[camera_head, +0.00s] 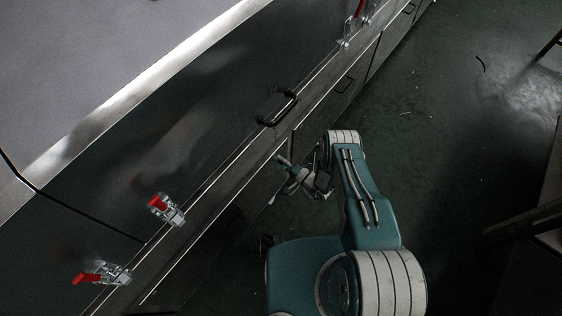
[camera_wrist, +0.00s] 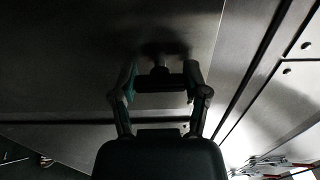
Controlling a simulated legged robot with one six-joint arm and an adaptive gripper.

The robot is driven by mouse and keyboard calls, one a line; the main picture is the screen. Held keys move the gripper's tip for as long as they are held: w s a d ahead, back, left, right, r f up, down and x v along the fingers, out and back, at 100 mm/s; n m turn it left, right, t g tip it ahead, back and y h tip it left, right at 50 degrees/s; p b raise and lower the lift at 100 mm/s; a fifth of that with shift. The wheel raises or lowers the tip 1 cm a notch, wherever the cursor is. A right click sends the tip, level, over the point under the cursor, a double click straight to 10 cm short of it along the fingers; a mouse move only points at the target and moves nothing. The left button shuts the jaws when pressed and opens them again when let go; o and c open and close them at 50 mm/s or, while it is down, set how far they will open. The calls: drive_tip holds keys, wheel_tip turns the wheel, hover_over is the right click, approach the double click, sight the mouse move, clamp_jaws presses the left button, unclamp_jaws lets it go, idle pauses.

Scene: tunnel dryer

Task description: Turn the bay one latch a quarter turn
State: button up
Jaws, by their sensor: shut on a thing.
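In the wrist view, a dark latch (camera_wrist: 159,66) stands out from a grey metal panel (camera_wrist: 70,60). Its short stem meets the panel, and a dark crossbar spans the space between my fingers. My gripper (camera_wrist: 160,82) is shut on the latch, one finger on each side. In the head view, my gripper (camera_head: 287,165) is at the side of the dark dryer casing, below its upper edge. The latch itself is hidden there. The label of the bay cannot be read.
Red-handled toggle clamps (camera_head: 165,208) (camera_head: 100,274) (camera_head: 347,38) line the casing edge, near a black pull handle (camera_head: 278,106). Clamps also show at the wrist view's lower right (camera_wrist: 270,165). Dark floor (camera_head: 440,150) is open to the right, with dark furniture (camera_head: 530,222) at the far right.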

drive_tip(key=shift+s+a+f, duration=0.1)
drive_tip(key=shift+s+f, duration=0.1)
idle(0.3)
drive_tip(key=o, duration=1)
drive_tip(key=shift+o, duration=0.8)
drive_tip(key=shift+a, duration=0.1)
drive_tip(key=shift+w+r, duration=0.1)
drive_tip(key=shift+d, duration=0.25)
drive_tip(key=v, duration=1.1)
drive_tip(key=shift+s+d, duration=0.2)
drive_tip(key=shift+s, duration=0.15)
